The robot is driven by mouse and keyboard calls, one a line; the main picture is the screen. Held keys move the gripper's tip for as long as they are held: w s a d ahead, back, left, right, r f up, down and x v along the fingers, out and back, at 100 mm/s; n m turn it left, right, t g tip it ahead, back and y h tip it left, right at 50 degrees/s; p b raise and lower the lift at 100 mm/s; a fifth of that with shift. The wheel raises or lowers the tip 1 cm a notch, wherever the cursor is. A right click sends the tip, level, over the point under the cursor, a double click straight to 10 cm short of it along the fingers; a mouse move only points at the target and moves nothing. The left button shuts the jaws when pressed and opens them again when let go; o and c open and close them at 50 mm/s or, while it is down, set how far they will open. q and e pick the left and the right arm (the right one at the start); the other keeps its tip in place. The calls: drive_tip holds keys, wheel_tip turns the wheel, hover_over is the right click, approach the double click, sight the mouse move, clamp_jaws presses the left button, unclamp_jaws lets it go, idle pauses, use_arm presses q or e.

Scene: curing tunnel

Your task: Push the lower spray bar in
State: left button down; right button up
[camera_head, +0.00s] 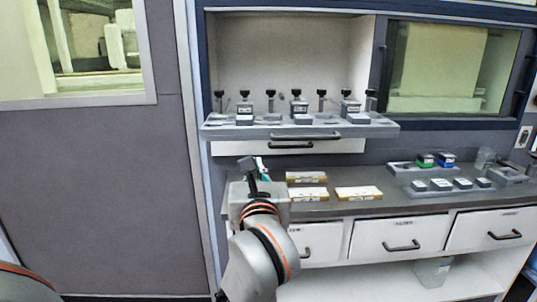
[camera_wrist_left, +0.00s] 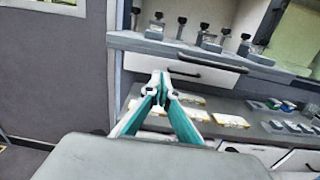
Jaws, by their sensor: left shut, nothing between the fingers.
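A grey ledge (camera_head: 225,131) juts out of the open white bay in the head view. It carries several black-topped posts and small grey blocks, and it also shows in the left wrist view (camera_wrist_left: 130,42). No part is clearly recognisable as the lower spray bar. My left gripper (camera_head: 263,168) is below the ledge's left part, apart from it. My right gripper is out of view.
The grey counter (camera_head: 315,211) below holds several flat yellow-and-white boxes (camera_head: 358,193) right of my gripper. Grey trays (camera_head: 420,194) with small blocks stand farther right. White drawers (camera_head: 400,237) with dark handles are under the counter. A windowed wall (camera_head: 105,200) fills the left.

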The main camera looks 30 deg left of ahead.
use_arm(q)
drive_tip(key=x, duration=1.4)
drive_tip(key=shift+w+d+f+b, duration=0.2)
drive_tip(key=shift+d+b, duration=0.1)
drive_tip(key=shift+b, duration=0.05)
